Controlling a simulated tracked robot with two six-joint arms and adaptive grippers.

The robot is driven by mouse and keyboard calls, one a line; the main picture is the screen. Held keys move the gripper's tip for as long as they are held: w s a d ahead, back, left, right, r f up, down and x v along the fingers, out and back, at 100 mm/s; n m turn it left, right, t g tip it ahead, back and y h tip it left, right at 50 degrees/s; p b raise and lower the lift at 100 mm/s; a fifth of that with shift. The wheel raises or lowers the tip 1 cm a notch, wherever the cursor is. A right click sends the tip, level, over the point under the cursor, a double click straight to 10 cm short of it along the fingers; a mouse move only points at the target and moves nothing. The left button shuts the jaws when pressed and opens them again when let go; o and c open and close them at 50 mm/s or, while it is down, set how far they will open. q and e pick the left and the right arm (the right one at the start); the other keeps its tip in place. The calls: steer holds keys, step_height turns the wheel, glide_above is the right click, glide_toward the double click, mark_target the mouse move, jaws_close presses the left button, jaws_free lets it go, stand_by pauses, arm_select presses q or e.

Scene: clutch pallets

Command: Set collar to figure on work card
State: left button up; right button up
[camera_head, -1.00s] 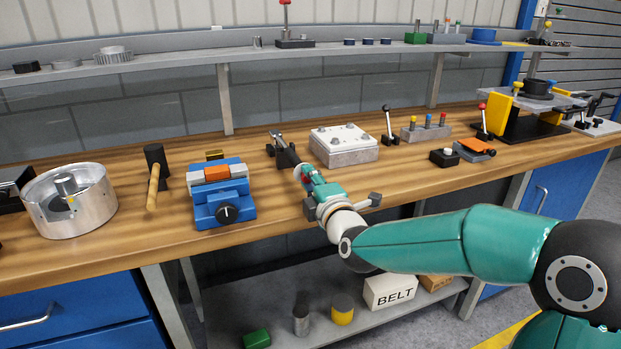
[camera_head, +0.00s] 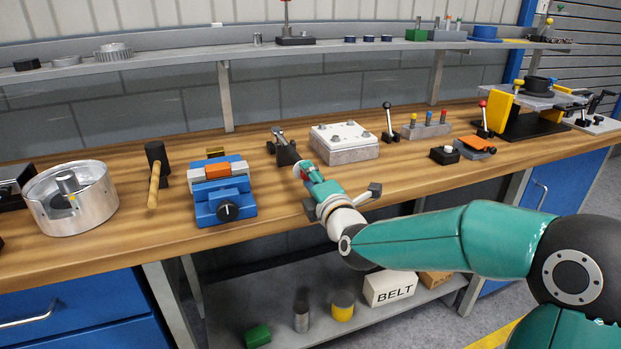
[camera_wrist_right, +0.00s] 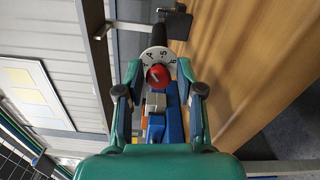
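A white dial disc with black figures (camera_wrist_right: 157,57) and a red round knob (camera_wrist_right: 158,77) at its middle shows in the right wrist view. The disc (camera_head: 297,172) appears small in the head view, by the black lever fixture. My right gripper (camera_wrist_right: 159,72) has its fingers apart on either side of the disc and knob; a gap shows beside the knob, and I cannot tell whether a fingertip touches the rim. The gripper (camera_head: 309,172) is at the bench front in the head view. No readable work card shows. My left gripper is out of view.
A blue vise (camera_head: 222,200) stands left of my gripper, with a mallet (camera_head: 154,180) and metal drum (camera_head: 72,205) further left. The black lever fixture (camera_head: 285,152) and a bolted plate block (camera_head: 344,150) sit close behind and right. Bare bench lies right of my gripper.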

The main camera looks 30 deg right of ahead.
steer(key=shift+o, duration=0.6)
steer(key=shift+s, duration=0.15)
steer(key=v, duration=1.1)
steer(key=shift+s+a, duration=0.2)
steer(key=shift+s, duration=0.15)
steer(key=shift+f, duration=0.1)
